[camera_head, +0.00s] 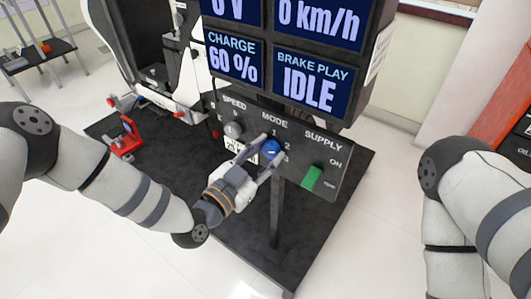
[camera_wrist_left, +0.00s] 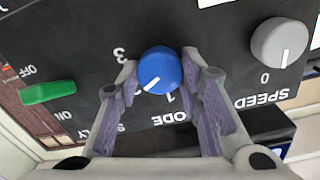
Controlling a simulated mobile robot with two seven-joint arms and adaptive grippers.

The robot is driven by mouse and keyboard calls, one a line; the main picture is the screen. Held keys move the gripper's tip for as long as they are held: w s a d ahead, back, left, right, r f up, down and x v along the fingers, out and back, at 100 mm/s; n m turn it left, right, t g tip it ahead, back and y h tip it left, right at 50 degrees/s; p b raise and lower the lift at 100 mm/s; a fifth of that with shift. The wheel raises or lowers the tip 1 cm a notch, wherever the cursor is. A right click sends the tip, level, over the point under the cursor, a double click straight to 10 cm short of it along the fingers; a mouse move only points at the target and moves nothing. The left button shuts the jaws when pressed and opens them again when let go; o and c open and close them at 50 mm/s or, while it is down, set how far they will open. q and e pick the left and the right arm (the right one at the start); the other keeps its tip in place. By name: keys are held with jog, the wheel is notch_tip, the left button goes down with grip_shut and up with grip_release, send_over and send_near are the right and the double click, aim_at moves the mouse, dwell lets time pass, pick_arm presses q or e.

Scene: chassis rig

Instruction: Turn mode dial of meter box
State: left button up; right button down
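The meter box (camera_head: 262,120) is a dark grey panel below the screens. Its blue mode dial (camera_head: 271,149) sits under the word MODE, and it also shows in the left wrist view (camera_wrist_left: 160,70). The dial's white mark points down and left in the wrist view, to the left of the 1; the 3 is visible farther left, and the 2 is hidden there. My left gripper (camera_head: 262,158) reaches in from the lower left. Its two fingers flank the dial and appear to press on its sides. My right gripper is out of view.
A grey speed dial (camera_head: 233,130) and a green supply switch (camera_head: 311,178) sit on either side of the mode dial. Screens (camera_head: 284,65) stand above the panel. A red tool (camera_head: 125,138) lies on the dark platform (camera_head: 235,215) at left.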

pick_arm(q)
jog(key=shift+n, duration=0.3)
jog(key=shift+c, duration=0.4)
jog(key=n, duration=0.3)
jog(key=n+b, duration=0.1)
jog(key=n, duration=0.1)
jog(key=shift+f+n, duration=0.2)
jog(key=shift+n, duration=0.2)
jog(key=n+b, duration=0.1)
jog(key=n, duration=0.4)
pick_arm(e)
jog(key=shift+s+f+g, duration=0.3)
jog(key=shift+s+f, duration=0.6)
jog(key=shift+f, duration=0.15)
pick_arm(q)
jog(key=shift+n, duration=0.4)
jog(key=o, duration=1.2)
jog(key=shift+r, duration=0.1)
jog(key=shift+c, duration=0.2)
jog(key=shift+a, duration=0.1)
jog(key=v, duration=1.2)
